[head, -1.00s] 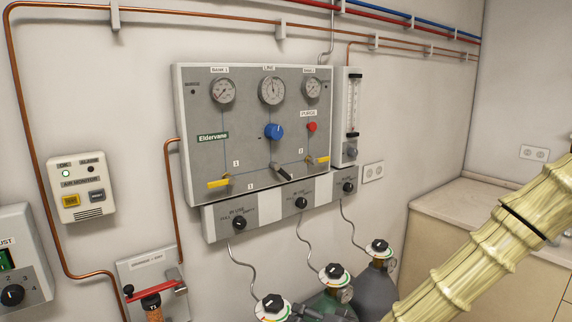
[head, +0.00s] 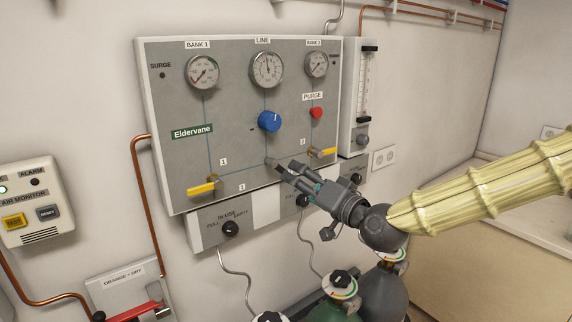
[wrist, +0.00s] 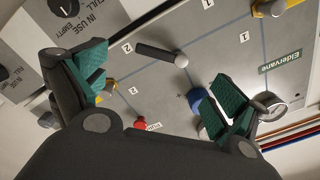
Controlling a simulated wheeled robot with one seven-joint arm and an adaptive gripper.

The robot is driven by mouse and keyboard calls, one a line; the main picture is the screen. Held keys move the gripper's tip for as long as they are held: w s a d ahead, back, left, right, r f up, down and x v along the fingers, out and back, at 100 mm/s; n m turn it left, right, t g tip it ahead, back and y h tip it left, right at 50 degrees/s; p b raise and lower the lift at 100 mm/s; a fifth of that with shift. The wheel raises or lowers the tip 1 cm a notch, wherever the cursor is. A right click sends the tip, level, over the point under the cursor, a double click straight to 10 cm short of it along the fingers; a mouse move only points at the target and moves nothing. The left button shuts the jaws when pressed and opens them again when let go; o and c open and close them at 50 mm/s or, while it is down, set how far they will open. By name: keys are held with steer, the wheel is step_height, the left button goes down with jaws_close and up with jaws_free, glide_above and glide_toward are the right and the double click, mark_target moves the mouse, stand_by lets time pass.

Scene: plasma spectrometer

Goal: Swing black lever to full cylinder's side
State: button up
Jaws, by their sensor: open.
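The black lever (wrist: 157,53) on the grey panel (head: 235,105) points from its pale hub (wrist: 181,60) toward a label 2 in the wrist view. In the head view the hub (head: 270,161) shows, but my gripper mostly hides the lever. My gripper (head: 288,171) is open in front of the panel's lower middle. In the wrist view its green-padded fingers (wrist: 155,85) are wide apart, with the lever between and beyond them; no contact is clear. The bank 1 gauge (head: 202,72) and bank 2 gauge (head: 317,65) are too small to read surely.
Yellow valve handles flank the lever, left (head: 202,188) and right (head: 322,153). A blue knob (head: 269,121) and red purge knob (head: 316,113) sit above it. Tag dials (head: 230,228) line the strip below. Cylinders (head: 380,295) stand below right.

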mark_target(283, 169)
steer(key=p+x, duration=0.2)
steer(key=x, duration=0.4)
steer(key=shift+w+p, duration=0.4)
steer(key=shift+w, duration=0.05)
steer(key=shift+w+a+r+p, duration=0.25)
steer(key=shift+a+r+p, duration=0.1)
steer(key=shift+a, duration=0.2)
steer(key=shift+w+a, duration=0.2)
steer(key=shift+w+a+f, duration=0.1)
steer(key=shift+w+f, duration=0.15)
steer(key=shift+w, duration=0.25)
steer(key=shift+s+r, duration=0.1)
steer(key=shift+s, duration=0.1)
steer(key=c, duration=1.4)
